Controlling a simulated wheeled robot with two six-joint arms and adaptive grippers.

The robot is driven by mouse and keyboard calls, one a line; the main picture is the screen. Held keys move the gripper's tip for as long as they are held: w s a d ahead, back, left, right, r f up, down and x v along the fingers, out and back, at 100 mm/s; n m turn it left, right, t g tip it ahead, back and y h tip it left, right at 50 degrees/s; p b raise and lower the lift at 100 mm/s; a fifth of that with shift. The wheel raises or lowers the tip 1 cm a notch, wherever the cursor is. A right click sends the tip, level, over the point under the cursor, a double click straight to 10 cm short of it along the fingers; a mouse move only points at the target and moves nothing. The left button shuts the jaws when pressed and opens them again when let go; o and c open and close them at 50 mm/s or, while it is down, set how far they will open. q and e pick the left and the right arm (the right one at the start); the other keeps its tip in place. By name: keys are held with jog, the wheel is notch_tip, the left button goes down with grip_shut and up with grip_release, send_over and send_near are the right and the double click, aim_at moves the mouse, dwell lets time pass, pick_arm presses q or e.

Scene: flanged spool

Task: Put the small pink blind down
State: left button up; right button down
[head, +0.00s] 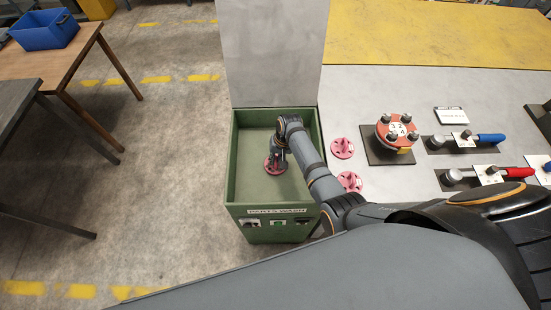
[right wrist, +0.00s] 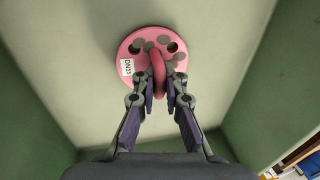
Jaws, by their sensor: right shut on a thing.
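A pink blind (head: 270,166), a round disc with a raised loop handle and a white label, is inside the green parts wash bin (head: 233,180). My right gripper (head: 276,158) reaches down into the bin over it. In the right wrist view the fingers (right wrist: 160,82) are shut on the handle of the pink blind (right wrist: 130,48), and the disc faces the bin floor. I cannot tell whether the disc touches the floor. Two more pink blinds, one farther back (head: 342,148) and one nearer (head: 350,181), lie on the grey bench right of the bin. My left gripper is out of view.
The bin's grey lid (head: 270,50) stands open behind it. A red flanged part (head: 397,130) with dark knobs sits on a dark plate on the bench. Blue-handled (head: 490,138) and red-handled (head: 518,172) clamps are to its right. The bin floor around the blind looks clear.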

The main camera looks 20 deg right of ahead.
jog(key=c, duration=1.4)
grip_release()
jog(key=shift+c, duration=0.2)
jog(key=shift+r, duration=0.15)
jog(key=shift+r, duration=0.35)
notch_tip(320, 180, up, 11)
jog(key=d, duration=0.2)
jog(key=shift+s, duration=0.3)
jog(key=shift+d+r, duration=0.1)
jog(key=shift+s, duration=0.1)
